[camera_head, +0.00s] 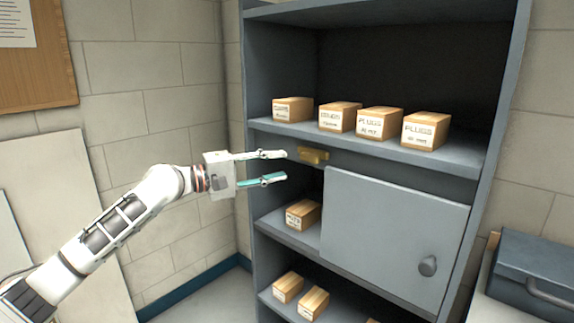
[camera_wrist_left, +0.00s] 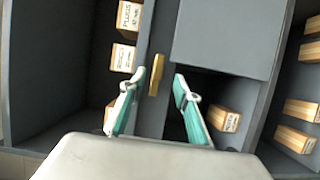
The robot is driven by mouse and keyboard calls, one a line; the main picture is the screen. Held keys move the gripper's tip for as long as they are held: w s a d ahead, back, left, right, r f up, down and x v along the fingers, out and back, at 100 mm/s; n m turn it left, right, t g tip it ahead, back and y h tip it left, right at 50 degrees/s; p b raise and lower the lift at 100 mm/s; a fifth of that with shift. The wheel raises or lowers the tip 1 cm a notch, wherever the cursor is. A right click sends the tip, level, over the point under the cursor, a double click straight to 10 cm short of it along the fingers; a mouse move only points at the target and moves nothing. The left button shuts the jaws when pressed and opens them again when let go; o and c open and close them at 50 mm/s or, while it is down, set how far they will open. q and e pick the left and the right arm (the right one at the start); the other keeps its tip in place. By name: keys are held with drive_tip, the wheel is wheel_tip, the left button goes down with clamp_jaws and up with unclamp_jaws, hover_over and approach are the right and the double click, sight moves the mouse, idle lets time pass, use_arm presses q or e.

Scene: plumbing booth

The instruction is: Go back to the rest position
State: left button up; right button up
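My left gripper (camera_head: 275,168) is open and empty in front of the grey shelf cabinet (camera_head: 252,60). Its two teal-lined fingers are spread apart in the left wrist view (camera_wrist_left: 153,93). A small brass-coloured piece (camera_head: 313,155) is on the cabinet's front, just beyond the fingertips. It also shows in the left wrist view (camera_wrist_left: 156,75), ahead of the gap between the fingers. A grey sliding panel (camera_head: 390,235) with a round knob (camera_head: 428,266) covers the right part of the middle compartment. The left part of that compartment is uncovered. My right gripper is not in view.
Several labelled boxes (camera_head: 380,122) stand on the upper shelf. One box (camera_head: 303,214) is in the middle compartment, and more boxes (camera_head: 313,303) are on the lower shelf. A blue-grey toolbox (camera_head: 535,270) stands at the right. The space left of the cabinet is free floor.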

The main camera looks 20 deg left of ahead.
use_arm(q)
drive_tip(key=shift+s+a, duration=0.1)
idle(0.4)
drive_tip(key=s+d+f+m+g+y, duration=0.1)
drive_tip(key=s+d+f+m+y, duration=0.2)
drive_tip(key=f, duration=1.3)
drive_tip(key=s+d+f+m+y, duration=0.1)
drive_tip(key=s+d+f+m, duration=0.3)
drive_tip(key=f, duration=1.3)
drive_tip(key=s+d+f+m+y, duration=0.1)
drive_tip(key=s+f+m+y, duration=0.1)
drive_tip(key=s+f, duration=0.8)
drive_tip(key=s+d+f+m+g+y, duration=0.1)
drive_tip(key=s+f+m+y, duration=0.2)
drive_tip(key=s+f, duration=0.7)
drive_tip(key=s+m, duration=0.1)
drive_tip(key=s, duration=0.5)
drive_tip(key=shift+s+d+f+m+g, duration=0.2)
drive_tip(key=shift+s+d+m+g, duration=0.1)
drive_tip(key=shift+m, duration=0.1)
